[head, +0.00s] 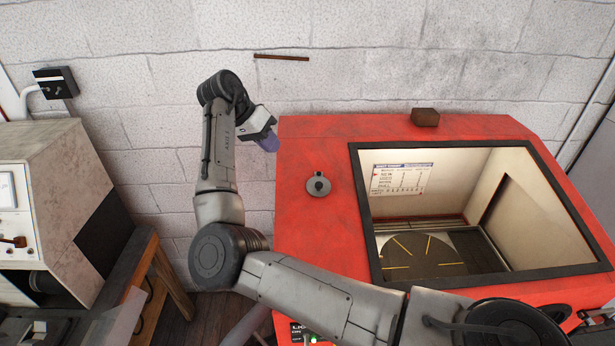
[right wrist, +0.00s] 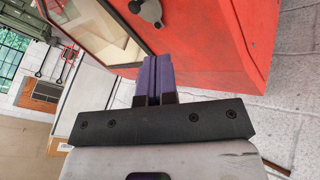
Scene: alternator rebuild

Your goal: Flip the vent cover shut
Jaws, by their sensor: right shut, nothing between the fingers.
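A round grey metal fitting (head: 319,186) with a darker raised centre sits on the red sloping face of the cabinet (head: 305,235), left of its window. It may be the vent and its cover; I cannot tell whether it is open. It also shows at the top of the right wrist view (right wrist: 150,10). My right gripper (head: 268,143) is beside the cabinet's upper left edge, up and left of the fitting and apart from it. In the right wrist view its purple fingers (right wrist: 154,78) are together and empty, in front of the red panel. My left gripper is not in view.
The cabinet's framed window (head: 465,215) shows a lit interior with a round dark table and a chart. A small brown block (head: 425,117) rests on its top. A block wall (head: 330,60) stands close behind. A pale machine (head: 50,190) stands left on a wooden bench (head: 165,265).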

